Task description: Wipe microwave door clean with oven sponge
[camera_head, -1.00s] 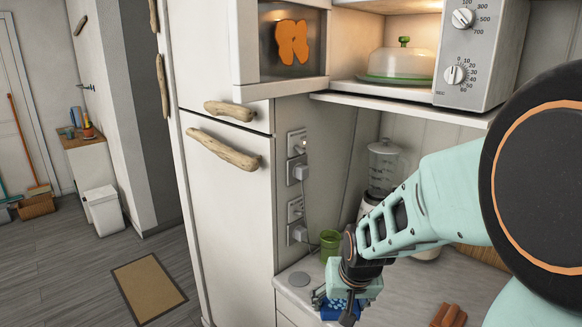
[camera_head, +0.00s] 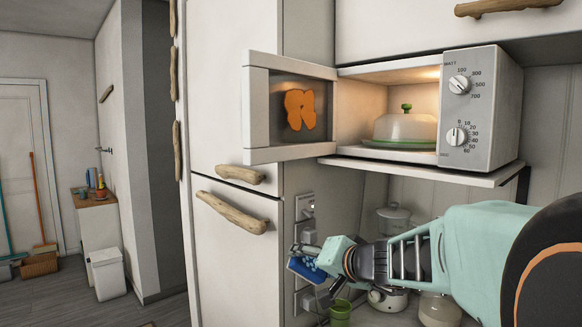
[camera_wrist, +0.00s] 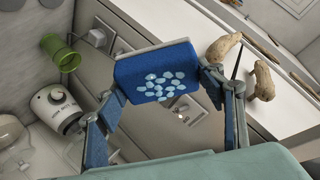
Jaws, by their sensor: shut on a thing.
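The microwave (camera_head: 482,110) stands on a shelf with its door (camera_head: 258,108) swung open to the left. An orange stain (camera_head: 300,108) covers part of the door's dark window. My gripper (camera_head: 302,262) is below the door, in front of the wall sockets, and is shut on a blue sponge (camera_head: 305,270). In the wrist view the blue sponge (camera_wrist: 158,75), with light blue spots on its face, sits between the fingertips. The sponge is apart from the door.
A domed dish with a green knob (camera_head: 405,127) is inside the lit microwave. The shelf (camera_head: 425,171) juts out above my arm. A tall cabinet with driftwood handles (camera_head: 232,212) stands at left. A green cup (camera_head: 340,313) and a blender base (camera_wrist: 55,103) are below.

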